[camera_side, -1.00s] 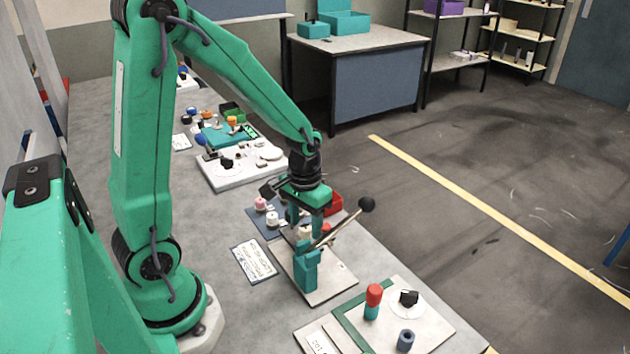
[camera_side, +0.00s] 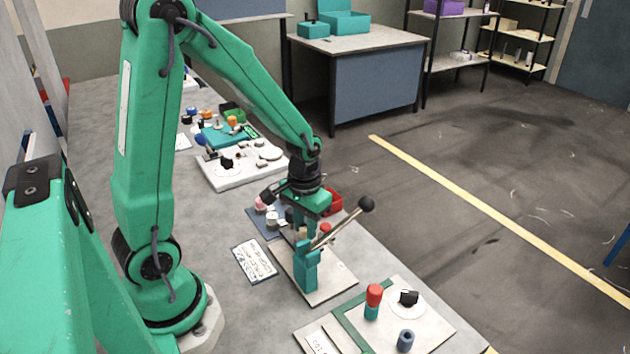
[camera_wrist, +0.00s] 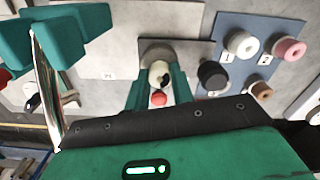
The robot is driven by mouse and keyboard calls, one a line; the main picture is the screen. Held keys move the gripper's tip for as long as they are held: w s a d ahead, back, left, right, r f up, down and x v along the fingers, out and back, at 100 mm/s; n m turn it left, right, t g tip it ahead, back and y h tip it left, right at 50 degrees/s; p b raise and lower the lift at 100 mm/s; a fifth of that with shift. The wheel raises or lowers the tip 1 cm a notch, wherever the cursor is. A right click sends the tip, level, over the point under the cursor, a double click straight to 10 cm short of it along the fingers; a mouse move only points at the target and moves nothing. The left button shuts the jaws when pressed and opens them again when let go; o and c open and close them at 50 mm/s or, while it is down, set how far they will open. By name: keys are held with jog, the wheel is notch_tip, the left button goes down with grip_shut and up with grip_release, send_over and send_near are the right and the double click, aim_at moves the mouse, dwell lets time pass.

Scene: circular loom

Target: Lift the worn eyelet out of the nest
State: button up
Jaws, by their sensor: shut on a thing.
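My gripper (camera_wrist: 160,88) points down and is shut on a small cream eyelet (camera_wrist: 159,70), which sits between the two teal fingers in the wrist view. The grey round nest (camera_wrist: 157,50) shows just beyond the eyelet. I cannot tell whether the eyelet is still seated in it or clear of it. In the side view my gripper (camera_side: 303,226) is over the pale plate (camera_side: 334,282), behind the teal lever block, and the fingers hide part of the nest area.
A teal block (camera_side: 306,268) carries a metal lever with a black ball (camera_side: 366,203) close beside my gripper. A blue mat (camera_wrist: 275,26) holds white (camera_wrist: 240,43), pink (camera_wrist: 290,48), brown and black spools. A red bin (camera_side: 334,201) stands behind. A red-topped post (camera_side: 374,296) stands in front.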

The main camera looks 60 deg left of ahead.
jog(key=shift+r, duration=0.1)
jog(key=shift+r, duration=0.75)
jog(key=r, duration=0.2)
jog(key=shift+d+r, duration=0.25)
jog(key=shift+r, duration=0.15)
jog(key=s+d+r, duration=0.1)
jog(key=d+r, duration=0.1)
jog(key=d, duration=0.1)
jog(key=s+d+r, duration=0.1)
jog(key=d, duration=0.2)
jog(key=s+d+r, duration=0.1)
jog(key=d+r, duration=0.1)
jog(key=d, duration=0.1)
jog(key=shift+s+r, duration=0.3)
jog(key=shift+s, duration=0.05)
jog(key=shift+s+d+r, duration=0.3)
jog(key=shift+d+r, duration=0.15)
jog(key=shift+d, duration=0.2)
